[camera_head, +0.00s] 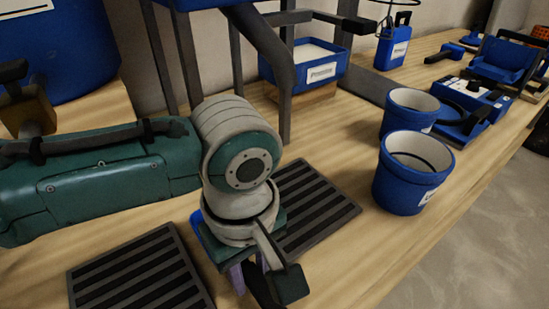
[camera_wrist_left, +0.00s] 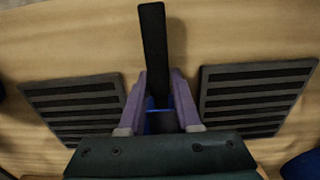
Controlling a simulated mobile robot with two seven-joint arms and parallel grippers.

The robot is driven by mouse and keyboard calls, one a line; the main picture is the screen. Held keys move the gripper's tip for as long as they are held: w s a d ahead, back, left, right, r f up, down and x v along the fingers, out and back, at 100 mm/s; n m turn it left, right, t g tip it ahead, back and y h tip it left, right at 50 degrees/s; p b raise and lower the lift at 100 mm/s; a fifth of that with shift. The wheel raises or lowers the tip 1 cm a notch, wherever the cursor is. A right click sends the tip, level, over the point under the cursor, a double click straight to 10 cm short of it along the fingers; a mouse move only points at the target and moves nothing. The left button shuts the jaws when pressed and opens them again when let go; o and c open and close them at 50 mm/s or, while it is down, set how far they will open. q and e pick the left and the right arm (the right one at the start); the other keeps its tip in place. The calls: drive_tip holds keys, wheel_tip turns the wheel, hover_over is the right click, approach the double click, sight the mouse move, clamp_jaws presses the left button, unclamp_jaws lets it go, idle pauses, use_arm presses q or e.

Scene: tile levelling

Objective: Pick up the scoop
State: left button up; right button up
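The scoop shows mainly as a black handle (camera_wrist_left: 153,45) in the left wrist view, with a small blue part low between the fingers. In the head view its black handle (camera_head: 258,287) is partly hidden below my left gripper, and some blue shows behind the wrist. My left gripper (camera_wrist_left: 161,78) has its purple fingers on either side of the handle, very near it. Whether they press on it, I cannot tell. In the head view my left gripper (camera_head: 254,275) points down at the bench, and its fingers are mostly hidden. My right gripper is not in view.
Two dark slotted mats (camera_head: 140,275) (camera_head: 312,205) lie on the wooden bench, one on each side of the gripper. Blue buckets (camera_head: 405,190) stand to the right. A labelled blue bin (camera_head: 320,72) is behind. Bare wood lies between mats and buckets.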

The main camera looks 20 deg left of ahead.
use_arm(q)
clamp_jaws()
idle(0.3)
